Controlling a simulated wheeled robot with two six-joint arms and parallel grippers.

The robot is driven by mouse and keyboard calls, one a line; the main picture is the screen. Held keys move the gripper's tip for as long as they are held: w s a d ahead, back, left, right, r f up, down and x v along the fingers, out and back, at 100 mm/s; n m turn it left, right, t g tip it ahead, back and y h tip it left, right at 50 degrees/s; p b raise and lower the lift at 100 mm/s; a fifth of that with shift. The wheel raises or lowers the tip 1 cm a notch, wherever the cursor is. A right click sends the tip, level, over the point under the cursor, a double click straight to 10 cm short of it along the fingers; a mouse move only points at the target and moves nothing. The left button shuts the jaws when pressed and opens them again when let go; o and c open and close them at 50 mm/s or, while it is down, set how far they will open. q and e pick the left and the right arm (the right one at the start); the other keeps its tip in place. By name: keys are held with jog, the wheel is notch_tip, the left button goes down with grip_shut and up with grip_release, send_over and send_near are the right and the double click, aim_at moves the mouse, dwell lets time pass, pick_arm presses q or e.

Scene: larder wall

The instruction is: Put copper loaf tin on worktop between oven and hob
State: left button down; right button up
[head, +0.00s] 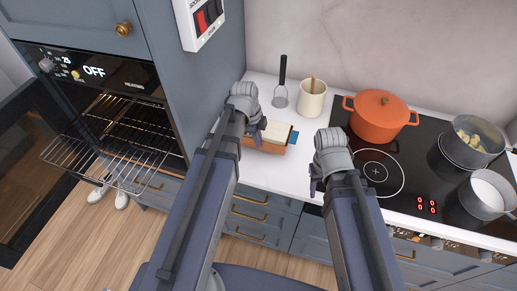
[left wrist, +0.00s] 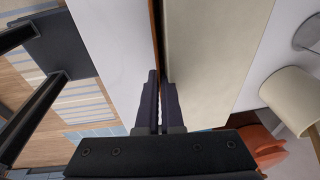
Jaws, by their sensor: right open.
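The copper loaf tin (head: 267,149) has a pale cream filling. It is at the white worktop between the oven (head: 110,110) and the hob (head: 377,180); I cannot tell whether it rests there or is just above. My left gripper (head: 257,138) is at the tin's left end and partly hides it. In the left wrist view the fingers (left wrist: 160,88) are closed on the thin copper rim (left wrist: 157,30), with the pale filling to its right. My right gripper (head: 314,184) is open and empty, near the hob's left edge.
A cream utensil jar (head: 312,100) and a black-handled masher (head: 281,88) are behind the tin. An orange pot (head: 380,117) and steel pans (head: 487,194) stand on the hob. The oven door is open, its rack (head: 95,160) pulled out. The white worktop (head: 270,178) is bare in front.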

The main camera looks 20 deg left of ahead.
pick_arm(q)
jog(key=shift+f+b, duration=1.6)
jog(key=shift+f, duration=0.15)
jog(key=shift+f, duration=0.2)
jog(key=c, duration=1.1)
grip_release()
jog(key=shift+o, duration=0.2)
jog(key=shift+r, duration=0.2)
notch_tip(320, 180, up, 12)
jog(key=s+a+p, duration=0.1)
jog(key=a+p, duration=0.1)
jog(key=p, duration=1)
jog(key=s+d+n+g+y, duration=0.1)
jog(key=s+d+n+y, duration=0.2)
jog(key=s+d+n, duration=0.9)
jog(key=shift+s+d+f+n, duration=0.2)
jog(key=shift+d+n, duration=0.45)
jog(key=shift+n, duration=0.85)
